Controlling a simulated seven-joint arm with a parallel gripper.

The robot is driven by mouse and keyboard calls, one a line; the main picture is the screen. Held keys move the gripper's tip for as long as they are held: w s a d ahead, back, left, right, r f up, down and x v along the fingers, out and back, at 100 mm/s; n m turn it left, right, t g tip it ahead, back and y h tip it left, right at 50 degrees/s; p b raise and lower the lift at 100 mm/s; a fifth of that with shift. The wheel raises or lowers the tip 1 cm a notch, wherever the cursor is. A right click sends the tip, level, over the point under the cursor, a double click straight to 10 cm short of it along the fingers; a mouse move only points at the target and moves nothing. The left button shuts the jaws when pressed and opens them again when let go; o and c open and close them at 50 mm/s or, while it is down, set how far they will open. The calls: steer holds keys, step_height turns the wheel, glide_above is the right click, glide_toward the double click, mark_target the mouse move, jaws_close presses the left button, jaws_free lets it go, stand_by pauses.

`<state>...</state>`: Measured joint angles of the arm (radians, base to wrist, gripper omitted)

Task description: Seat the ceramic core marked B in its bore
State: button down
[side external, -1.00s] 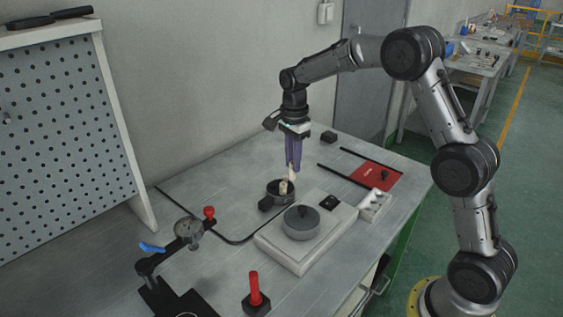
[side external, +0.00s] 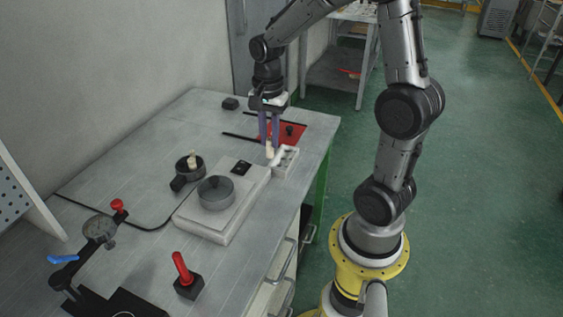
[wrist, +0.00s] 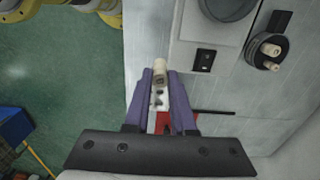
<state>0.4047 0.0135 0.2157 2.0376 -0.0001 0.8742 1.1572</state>
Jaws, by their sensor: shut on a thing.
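My gripper (side external: 269,143) is shut on a cream ceramic core (side external: 270,152), which points down from the purple fingers; it also shows in the wrist view (wrist: 160,70). No letter can be read on it. The core is above or beside the small white block (side external: 286,165); I cannot tell whether they touch. In the wrist view the white block (wrist: 154,110) shows dark openings behind the core, partly hidden by the fingers. A dark round pot (side external: 180,179) holds other cream cores (wrist: 271,50), apart from my gripper.
A red-handled tool (side external: 182,268) and a dial gauge stand (side external: 100,229) are nearer the front.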

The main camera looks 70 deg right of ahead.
steer(key=s+d+r+m, duration=0.1)
steer(key=s+d+m, duration=0.15)
steer(key=s, duration=0.65)
glide_above(283, 146)
steer(key=s+a, duration=0.3)
steer(key=a, duration=0.3)
step_height(283, 146, down, 9)
steer(key=shift+w+d+f, duration=0.2)
steer(key=shift+f, duration=0.7)
steer(key=shift+w+d+f, duration=0.15)
steer(key=shift+w+f, duration=0.05)
steer(key=shift+f, duration=0.7)
steer(key=shift+f, duration=0.1)
steer(key=c, duration=0.8)
jaws_free()
steer(key=shift+o, duration=0.2)
